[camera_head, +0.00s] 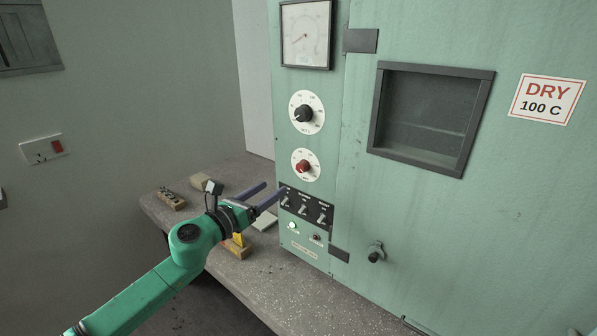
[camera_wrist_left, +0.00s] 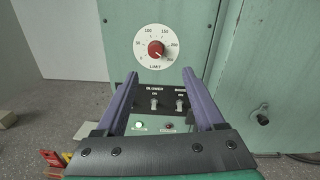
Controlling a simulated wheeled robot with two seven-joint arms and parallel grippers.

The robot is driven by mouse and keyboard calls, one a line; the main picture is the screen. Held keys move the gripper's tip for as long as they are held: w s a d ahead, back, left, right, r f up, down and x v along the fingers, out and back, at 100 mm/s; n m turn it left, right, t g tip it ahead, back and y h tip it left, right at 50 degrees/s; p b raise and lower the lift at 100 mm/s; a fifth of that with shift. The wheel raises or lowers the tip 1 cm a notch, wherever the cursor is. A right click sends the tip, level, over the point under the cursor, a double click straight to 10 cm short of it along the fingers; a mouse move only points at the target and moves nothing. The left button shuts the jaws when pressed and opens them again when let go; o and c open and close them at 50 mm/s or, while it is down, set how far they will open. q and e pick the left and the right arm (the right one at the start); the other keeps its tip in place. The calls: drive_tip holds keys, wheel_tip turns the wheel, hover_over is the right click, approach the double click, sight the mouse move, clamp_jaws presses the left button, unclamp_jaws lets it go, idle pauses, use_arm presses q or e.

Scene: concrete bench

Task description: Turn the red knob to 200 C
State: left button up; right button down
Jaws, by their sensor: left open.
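The red knob (camera_head: 303,167) sits on a round white dial on the green oven's control panel, below a black knob. It also shows in the left wrist view (camera_wrist_left: 156,49), with numbers around it and LIMIT beneath. I cannot read its pointer setting surely. My left gripper (camera_head: 273,188) is open and empty, its two purple fingers pointing at the panel, lower than the red knob. In the left wrist view the fingers (camera_wrist_left: 160,73) are spread below the dial, apart from the knob. My right gripper is not in view.
A black-knobbed dial (camera_head: 303,114) and a gauge (camera_head: 306,34) are above. A switch plate (camera_head: 306,208) with several toggles is below, with a lit lamp (camera_head: 292,226). A window (camera_head: 430,118) and a door handle (camera_head: 375,252) are at right.

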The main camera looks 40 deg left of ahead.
sight(300, 168)
use_arm(q)
drive_tip(key=w, duration=0.4)
drive_tip(key=w+a, duration=0.1)
drive_tip(key=w, duration=0.7)
drive_tip(key=shift+a+f+p, duration=0.1)
drive_tip(key=shift+a+p, duration=0.2)
drive_tip(key=shift+w+a+f, duration=0.1)
drive_tip(key=shift+w+f, duration=0.1)
drive_tip(key=shift+w, duration=0.45)
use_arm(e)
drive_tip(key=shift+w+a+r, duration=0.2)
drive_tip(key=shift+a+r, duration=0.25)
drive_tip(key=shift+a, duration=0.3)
use_arm(q)
drive_tip(key=shift+c, duration=0.3)
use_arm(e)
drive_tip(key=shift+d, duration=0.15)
use_arm(q)
drive_tip(key=shift+s, duration=0.1)
clamp_jaws()
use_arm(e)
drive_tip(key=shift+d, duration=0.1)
